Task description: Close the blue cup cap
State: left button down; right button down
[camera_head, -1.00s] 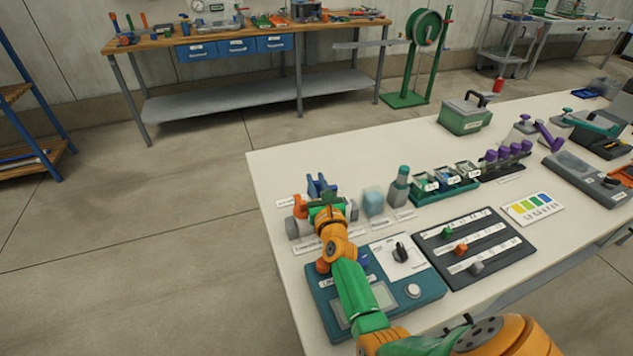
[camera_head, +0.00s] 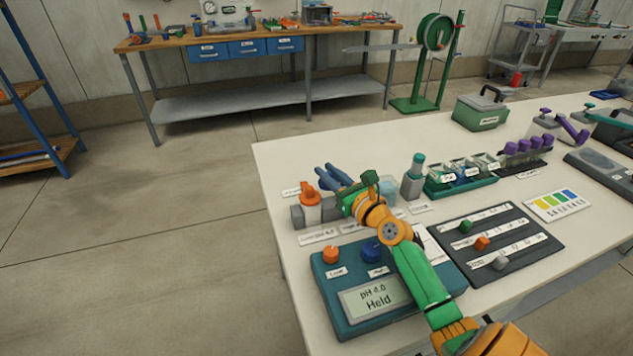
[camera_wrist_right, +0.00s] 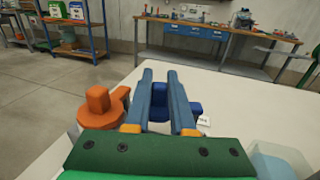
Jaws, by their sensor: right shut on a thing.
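The blue cup cap (camera_wrist_right: 160,112) shows in the right wrist view between the two blue-grey fingers of my right gripper (camera_wrist_right: 162,85), which is shut on it. In the head view my right gripper (camera_head: 332,176) is over the cup row, and its wrist hides the blue cap and its cup. The orange cup cap (camera_head: 309,193) sits on a pale cup just left of the gripper; it also shows in the wrist view (camera_wrist_right: 104,104). Whether the blue cap is fully seated cannot be told. My left gripper is not in view.
A teal control box (camera_head: 335,318) with orange and blue knobs stands in front; its screen reads "pH 4.0 Held". A dark slider panel (camera_head: 515,243) lies further right.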

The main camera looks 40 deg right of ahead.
jog(key=c, duration=1)
grip_release()
jog(key=shift+c, duration=0.2)
jog(key=s, duration=0.7)
jog(key=shift+a, duration=0.15)
